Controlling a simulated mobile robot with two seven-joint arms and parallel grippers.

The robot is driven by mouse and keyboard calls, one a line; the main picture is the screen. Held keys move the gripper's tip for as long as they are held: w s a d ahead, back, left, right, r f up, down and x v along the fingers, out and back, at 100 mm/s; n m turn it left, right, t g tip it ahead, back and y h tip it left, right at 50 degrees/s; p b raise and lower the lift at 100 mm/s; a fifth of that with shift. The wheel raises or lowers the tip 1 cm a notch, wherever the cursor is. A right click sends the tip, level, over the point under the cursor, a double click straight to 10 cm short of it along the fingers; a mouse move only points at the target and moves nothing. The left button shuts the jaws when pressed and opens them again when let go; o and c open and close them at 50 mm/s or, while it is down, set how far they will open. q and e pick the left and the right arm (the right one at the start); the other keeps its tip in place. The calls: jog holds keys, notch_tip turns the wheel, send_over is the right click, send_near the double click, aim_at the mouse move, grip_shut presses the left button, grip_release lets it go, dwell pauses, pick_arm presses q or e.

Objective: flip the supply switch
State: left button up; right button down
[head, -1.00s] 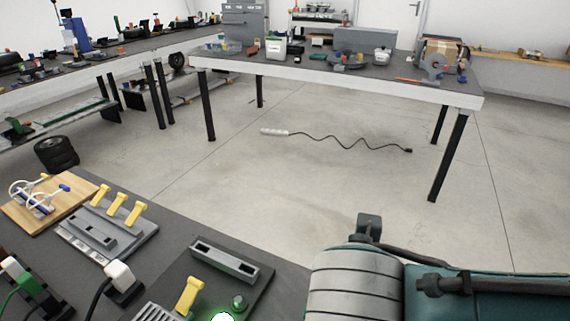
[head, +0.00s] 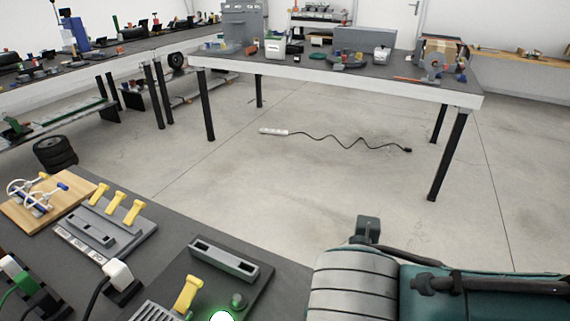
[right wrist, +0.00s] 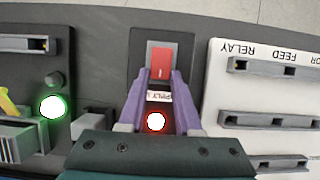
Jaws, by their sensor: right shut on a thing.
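The supply switch (right wrist: 160,61) is a red rocker in a dark raised housing at the top centre of the right wrist view. A white label, partly covered and reading something like "SUPPLY", lies just below it. My right gripper (right wrist: 161,80) has purple fingers, one on each side of the switch's lower end, and is shut on it. A red lamp (right wrist: 156,121) glows between the fingers, close to the gripper body. The head view does not show the switch or the fingers. My left gripper is in neither current view.
A lit green lamp (right wrist: 53,106) is left of the switch panel. A white panel (right wrist: 222,91) with slotted grey rails, labelled RELAY and FEED, is on the right. In the head view, yellow levers (head: 116,206) and plugs (head: 117,273) stand on the near bench.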

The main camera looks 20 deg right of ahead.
jog(key=p, duration=0.1)
jog(key=r+g+y+p, duration=0.1)
jog(key=shift+w+d+p, duration=0.15)
jog(key=shift+d+p, duration=0.15)
jog(key=shift+d, duration=0.05)
jog(key=shift+w+g+y, duration=0.15)
jog(key=shift+g+y, duration=0.25)
jog(key=shift+w+d+f+g+y, duration=0.15)
jog(key=shift+f+g+y, duration=0.05)
jog(key=shift+g+y, duration=0.35)
jog(key=shift+r+y, duration=0.1)
jog(key=shift+y, duration=0.35)
jog(key=c, duration=0.6)
grip_release()
